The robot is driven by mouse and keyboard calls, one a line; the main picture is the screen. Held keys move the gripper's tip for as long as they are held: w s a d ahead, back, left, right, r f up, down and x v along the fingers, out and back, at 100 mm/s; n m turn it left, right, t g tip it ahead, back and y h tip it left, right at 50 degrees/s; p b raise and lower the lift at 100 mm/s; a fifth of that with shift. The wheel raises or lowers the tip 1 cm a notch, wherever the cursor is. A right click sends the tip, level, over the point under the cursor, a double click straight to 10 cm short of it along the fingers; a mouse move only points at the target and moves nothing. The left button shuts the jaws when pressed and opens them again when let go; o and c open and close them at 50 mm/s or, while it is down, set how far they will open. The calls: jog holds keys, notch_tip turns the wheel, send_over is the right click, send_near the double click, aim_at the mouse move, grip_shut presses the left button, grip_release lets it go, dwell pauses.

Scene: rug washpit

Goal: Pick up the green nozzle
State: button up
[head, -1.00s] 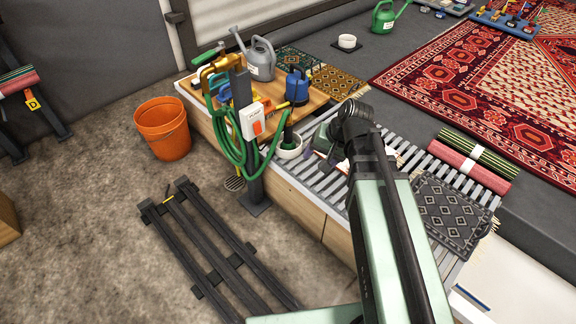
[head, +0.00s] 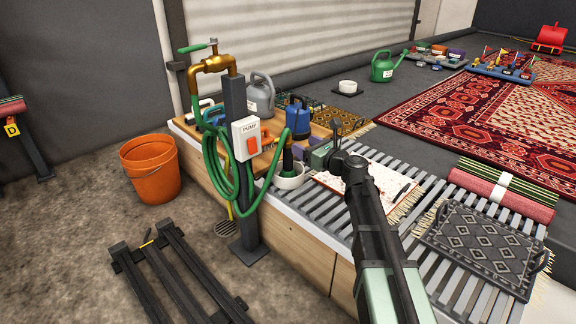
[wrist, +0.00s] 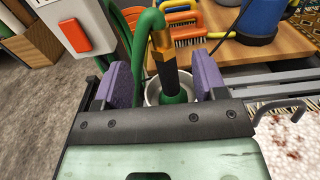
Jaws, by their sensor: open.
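The green nozzle (head: 287,166) stands upright in a white bowl (head: 291,181) at the front edge of the bench, with the green hose running from its top. In the wrist view the nozzle (wrist: 170,80) has a brass collar, a dark grip and green parts lower down. My gripper (head: 302,152) is open beside it at its right. In the wrist view the purple fingers of my gripper (wrist: 163,80) lie on either side of the nozzle, with gaps. My gripper body hides part of the bowl (wrist: 153,92).
A post with a white pump switch box (head: 246,138) and looped green hose (head: 232,180) stands just left of the nozzle. Behind are a wooden board with a blue pump (head: 298,118), orange brushes (wrist: 187,24) and a grey watering can (head: 260,93). A slatted grate (head: 330,205) lies right.

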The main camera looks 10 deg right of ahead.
aim_at(291, 138)
jog(key=x, duration=0.8)
jog(key=c, duration=1)
